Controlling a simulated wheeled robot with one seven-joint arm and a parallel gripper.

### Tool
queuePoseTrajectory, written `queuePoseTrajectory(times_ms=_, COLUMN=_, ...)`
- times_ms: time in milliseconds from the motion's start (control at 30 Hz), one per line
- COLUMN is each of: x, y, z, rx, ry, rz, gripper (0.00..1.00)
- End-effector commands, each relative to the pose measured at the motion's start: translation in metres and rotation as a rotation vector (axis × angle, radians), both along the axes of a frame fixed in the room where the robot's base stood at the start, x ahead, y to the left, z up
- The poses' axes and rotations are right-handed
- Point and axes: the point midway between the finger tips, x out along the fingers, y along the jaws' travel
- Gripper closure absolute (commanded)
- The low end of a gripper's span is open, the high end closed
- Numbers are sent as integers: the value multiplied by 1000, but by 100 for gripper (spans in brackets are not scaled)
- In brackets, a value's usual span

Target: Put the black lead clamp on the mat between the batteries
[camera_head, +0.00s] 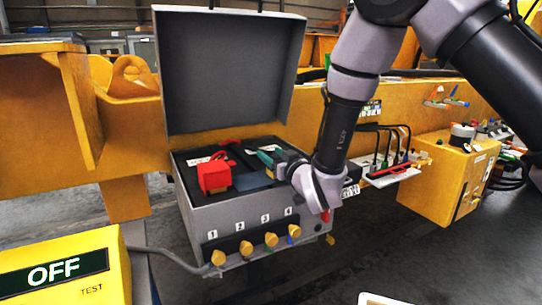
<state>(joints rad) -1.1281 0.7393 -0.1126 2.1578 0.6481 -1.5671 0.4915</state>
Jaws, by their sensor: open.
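A grey battery box (190,215) stands open in the middle, its lid raised at the back. Inside, a red block-shaped piece (214,174) sits at the left, with a red lead behind it. A small blue-grey mat (252,182) lies flat between the dark battery tops. My gripper (272,158) reaches into the box from the right, just above and behind the mat, and is open. A teal piece shows at its tips; I cannot tell whether it is part of the gripper. I cannot make out the black lead clamp; my wrist and gripper hide the box's right side.
The box front has numbered yellow knobs (271,240). A yellow OFF/TEST box (75,270) stands at the lower left. A yellow beam (125,150) runs behind. A shelf with a red item (392,171) and a yellow cabinet (450,180) are at the right.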

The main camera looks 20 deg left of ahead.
Motion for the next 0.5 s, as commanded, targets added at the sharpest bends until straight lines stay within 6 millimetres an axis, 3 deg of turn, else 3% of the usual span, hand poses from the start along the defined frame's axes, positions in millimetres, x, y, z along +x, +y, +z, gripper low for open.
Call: queuePoseTrajectory(times_ms=500, x=-65, y=-76, z=-1, rx=-2, ry=1, rz=0, gripper=40)
